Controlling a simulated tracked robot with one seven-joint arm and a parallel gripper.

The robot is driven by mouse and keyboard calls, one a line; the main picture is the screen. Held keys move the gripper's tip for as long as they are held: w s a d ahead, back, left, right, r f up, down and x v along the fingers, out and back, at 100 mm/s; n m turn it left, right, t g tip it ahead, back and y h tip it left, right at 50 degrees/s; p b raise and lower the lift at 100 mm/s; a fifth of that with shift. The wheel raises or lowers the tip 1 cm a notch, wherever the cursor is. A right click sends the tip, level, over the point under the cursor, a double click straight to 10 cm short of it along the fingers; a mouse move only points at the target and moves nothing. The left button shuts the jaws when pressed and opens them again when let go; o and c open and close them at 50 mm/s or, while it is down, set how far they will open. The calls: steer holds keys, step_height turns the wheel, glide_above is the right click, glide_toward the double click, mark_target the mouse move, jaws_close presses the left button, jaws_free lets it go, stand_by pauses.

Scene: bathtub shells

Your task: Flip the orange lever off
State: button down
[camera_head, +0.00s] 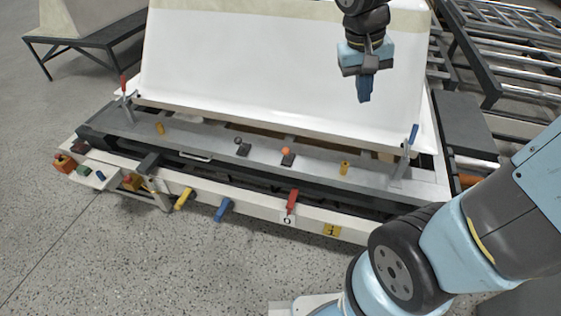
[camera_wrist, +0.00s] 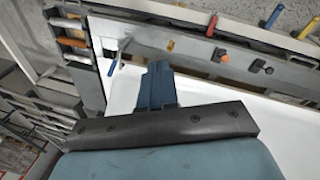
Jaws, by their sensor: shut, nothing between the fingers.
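The orange lever (camera_head: 287,152) is a small orange knob on a dark base on the grey metal bench, in front of the white bathtub shell (camera_head: 270,60). It also shows in the wrist view (camera_wrist: 258,64), toward the upper right. My gripper (camera_head: 364,98) is above the white shell, up and to the right of the lever, and well apart from it. Its blue fingers are shut and empty, and they show in the wrist view (camera_wrist: 158,68) too.
A black-knobbed lever (camera_head: 240,144) stands left of the orange one. Yellow tabs (camera_head: 345,168), a red upright handle (camera_head: 123,84) and a blue upright handle (camera_head: 412,134) flank it. Yellow, blue and red (camera_head: 291,200) handles line the front rail.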

steer(key=w+a+f+n+h, duration=0.1)
steer(key=w+a+f+h, duration=0.25)
steer(key=f, duration=0.35)
steer(key=w+a+f+h, duration=0.2)
steer(key=a+f+h, duration=0.1)
steer(key=a+f, duration=0.3)
steer(key=w+a+f+n+h, duration=0.1)
steer(key=w+a+f+h, duration=0.25)
steer(key=f, duration=0.45)
steer(key=n+t+y, duration=0.2)
steer(key=n+t, duration=0.7)
steer(key=t, duration=0.8)
glide_toward(287, 152)
steer(key=w+a+f+v, duration=0.1)
steer(key=v, duration=0.7)
steer(key=shift+f, duration=0.1)
steer(key=x, duration=1.4)
steer(key=shift+d, duration=0.15)
